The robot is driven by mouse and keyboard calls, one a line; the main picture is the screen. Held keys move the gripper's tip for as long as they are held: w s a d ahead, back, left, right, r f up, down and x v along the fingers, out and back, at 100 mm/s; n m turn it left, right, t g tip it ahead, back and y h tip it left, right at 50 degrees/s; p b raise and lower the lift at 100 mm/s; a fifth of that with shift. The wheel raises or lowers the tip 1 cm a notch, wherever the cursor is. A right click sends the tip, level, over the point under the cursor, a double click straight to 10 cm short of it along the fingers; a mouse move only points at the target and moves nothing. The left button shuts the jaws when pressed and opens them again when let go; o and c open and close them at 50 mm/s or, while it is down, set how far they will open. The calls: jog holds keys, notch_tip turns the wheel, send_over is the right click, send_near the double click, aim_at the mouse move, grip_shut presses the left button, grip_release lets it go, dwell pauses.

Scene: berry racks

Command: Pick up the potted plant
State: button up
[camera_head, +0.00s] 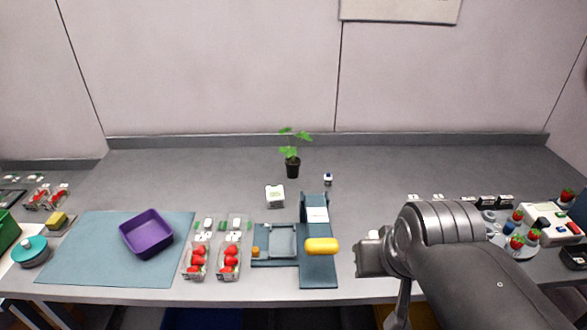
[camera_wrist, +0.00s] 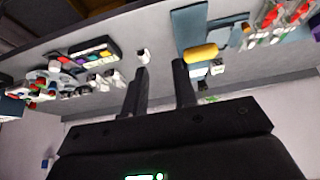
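The potted plant (camera_head: 292,166) has green leaves and a small black pot. It stands upright on the grey counter (camera_head: 220,176), towards the back wall, in the head view. My gripper (camera_wrist: 160,70) shows in the wrist view with its two black fingers apart and nothing between them. In the head view my arm comes in from the right, and its end is at the right of the plant and nearer the front, well apart from it. The fingers cannot be made out there.
A yellow cylinder (camera_head: 322,246) lies on a blue stand (camera_head: 318,272). A white box (camera_head: 275,196) and a small bottle (camera_head: 328,179) stand near the plant. A purple bin (camera_head: 147,233) and strawberry packs (camera_head: 196,262) are at the left.

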jog(key=o, duration=1.1)
jog(key=w+a+r, duration=0.1)
jog(key=w+r, duration=0.5)
jog(key=w, duration=0.7)
jog(key=m+g+h, duration=0.1)
jog(key=m, duration=0.2)
send_over(293, 161)
jog(key=s+a, duration=0.1)
jog(key=s, duration=0.2)
notch_tip(293, 161, down, 15)
jog(key=x, duration=1)
jog(key=shift+s+f, duration=0.1)
jog(key=shift+s, duration=0.25)
